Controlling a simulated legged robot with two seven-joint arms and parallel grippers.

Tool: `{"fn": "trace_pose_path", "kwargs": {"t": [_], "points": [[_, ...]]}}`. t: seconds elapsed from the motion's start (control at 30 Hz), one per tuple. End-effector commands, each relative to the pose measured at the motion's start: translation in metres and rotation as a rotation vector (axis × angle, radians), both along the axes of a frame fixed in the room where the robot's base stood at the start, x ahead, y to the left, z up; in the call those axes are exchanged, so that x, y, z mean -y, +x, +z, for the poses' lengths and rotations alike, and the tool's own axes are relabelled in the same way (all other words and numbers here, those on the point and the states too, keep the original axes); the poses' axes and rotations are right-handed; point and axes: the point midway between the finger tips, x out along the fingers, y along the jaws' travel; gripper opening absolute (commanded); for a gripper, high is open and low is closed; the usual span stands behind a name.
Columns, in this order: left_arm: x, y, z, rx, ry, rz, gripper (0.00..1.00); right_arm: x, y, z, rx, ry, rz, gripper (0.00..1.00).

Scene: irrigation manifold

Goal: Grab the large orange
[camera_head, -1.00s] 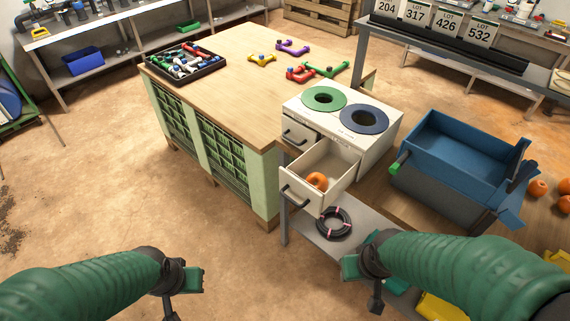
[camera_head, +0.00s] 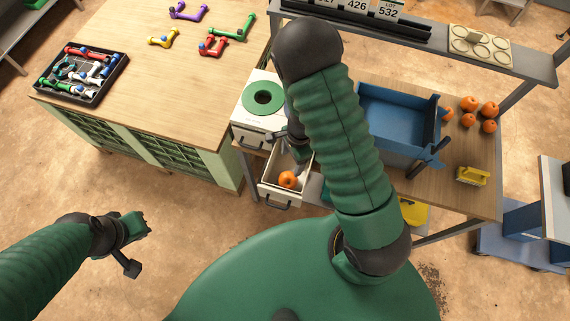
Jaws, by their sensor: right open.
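An orange (camera_head: 287,179) lies in the open lower drawer (camera_head: 271,191) of the white cabinet. My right gripper (camera_head: 299,157) is open and empty, just above and behind the orange at the drawer's back; my arm partly hides it. Several other oranges (camera_head: 469,103) lie on the wooden bench at the right. I cannot tell from this view which orange is the largest. My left gripper (camera_head: 138,228) is at the lower left over the floor, away from everything; its jaw opening is unclear.
A blue bin (camera_head: 400,125) stands right of the cabinet, partly behind my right arm. The cabinet top has a green ring (camera_head: 263,97). A yellow object (camera_head: 472,176) lies on the bench. The wooden table (camera_head: 150,75) holds a black tray (camera_head: 66,92) and coloured pipe pieces.

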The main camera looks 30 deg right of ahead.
Motion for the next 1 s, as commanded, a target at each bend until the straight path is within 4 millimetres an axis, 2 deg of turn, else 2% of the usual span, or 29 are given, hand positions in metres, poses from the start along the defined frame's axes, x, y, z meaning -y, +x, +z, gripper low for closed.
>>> {"fn": "trace_pose_path", "kwargs": {"t": [0.03, 0.3, 0.4, 0.6, 0.83, 1.0], "points": [[0.0, -0.001, -0.018, -0.001, 0.0, 0.001, 0.0, -0.001, 0.0, -0.019, -0.001, 0.001, 0.001, 0.68], [-0.001, -0.001, -0.08, -0.001, 0.0, 0.001, 0.0, 0.0, 0.002, -0.089, -0.002, 0.007, 0.004, 0.68], [-0.001, -0.001, -0.098, -0.001, 0.0, 0.001, 0.0, -0.001, 0.003, -0.11, -0.002, 0.009, 0.004, 0.68], [-0.001, -0.001, -0.111, 0.0, 0.0, 0.0, 0.0, -0.007, 0.003, -0.124, -0.001, 0.005, 0.005, 0.68], [-0.001, -0.001, -0.148, -0.001, 0.0, 0.0, 0.0, -0.013, 0.003, -0.165, 0.0, 0.002, 0.006, 0.68], [-0.001, -0.001, -0.146, 0.0, 0.0, 0.001, 0.0, -0.012, 0.004, -0.163, -0.002, 0.005, 0.005, 0.68]]}}
